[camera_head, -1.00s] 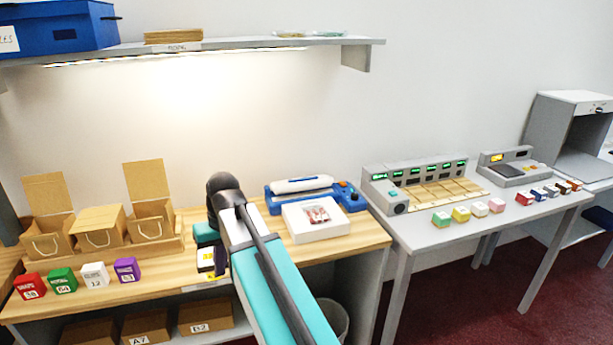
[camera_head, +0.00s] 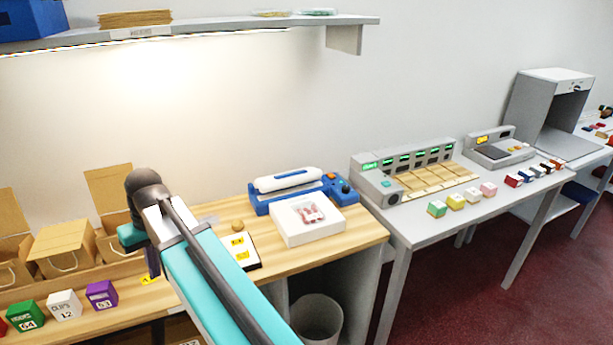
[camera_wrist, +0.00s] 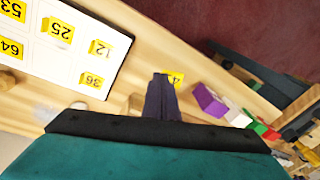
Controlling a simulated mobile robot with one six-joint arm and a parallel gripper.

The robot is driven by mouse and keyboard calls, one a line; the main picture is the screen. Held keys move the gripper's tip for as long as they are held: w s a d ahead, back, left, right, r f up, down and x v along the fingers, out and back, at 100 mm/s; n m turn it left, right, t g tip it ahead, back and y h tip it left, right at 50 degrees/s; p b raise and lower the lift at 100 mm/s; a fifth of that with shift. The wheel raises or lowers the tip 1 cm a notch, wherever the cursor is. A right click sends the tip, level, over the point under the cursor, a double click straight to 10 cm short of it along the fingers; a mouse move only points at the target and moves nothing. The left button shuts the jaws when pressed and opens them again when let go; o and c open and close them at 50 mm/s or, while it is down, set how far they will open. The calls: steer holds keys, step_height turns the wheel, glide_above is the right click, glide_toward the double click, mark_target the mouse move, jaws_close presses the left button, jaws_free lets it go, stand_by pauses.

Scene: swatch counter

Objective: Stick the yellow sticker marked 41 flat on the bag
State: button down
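My gripper (camera_wrist: 163,88) has its dark fingers together above the wooden counter. A yellow sticker (camera_wrist: 175,79) shows at the fingertips, with a "4" visible and the rest hidden by the fingers. It also shows below my gripper in the head view (camera_head: 149,281). A pale see-through patch (camera_head: 206,221), perhaps a clear bag, lies on the counter right of my gripper; the wrist view shows it faintly (camera_wrist: 62,112). Brown carriers with string handles (camera_head: 62,250) stand at the left. I cannot tell which is the bag.
A white sheet of yellow number stickers (camera_wrist: 72,48) lies beside a round wooden knob (camera_head: 237,225). Purple (camera_head: 101,294), white (camera_head: 64,305) and green (camera_head: 26,316) blocks line the front edge. A blue sealer (camera_head: 300,190) and a white tray (camera_head: 290,238) stand at the right.

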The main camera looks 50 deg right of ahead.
steer(key=shift+w+d, duration=0.1)
steer(key=shift+d, duration=0.1)
steer(key=shift+d+r, duration=0.15)
steer(key=shift+d, duration=0.15)
steer(key=shift+m+h, duration=0.3)
steer(key=shift+m, duration=0.4)
steer(key=d+r+p, duration=0.1)
steer(key=d, duration=0.3)
steer(key=d+r+p, duration=0.1)
steer(key=d, duration=0.3)
steer(key=w+d+r+p, duration=0.1)
steer(key=d, duration=0.3)
steer(key=shift+d+p, duration=0.35)
steer(key=shift+d, duration=0.05)
steer(key=s+d+r+m+p, duration=0.1)
steer(key=s+d, duration=0.3)
steer(key=d, duration=0.7)
steer(key=s+d+r+m+h+p, duration=0.1)
steer(key=s+d+r+p, duration=0.2)
steer(key=d, duration=0.9)
steer(key=s+d+r+m+p, duration=0.1)
steer(key=s+d+p, duration=0.3)
steer(key=d, duration=0.7)
steer(key=shift+s+d+r, duration=0.15)
steer(key=shift+s+r, duration=0.15)
steer(key=shift+r, duration=0.55)
steer(key=shift+f, duration=0.15)
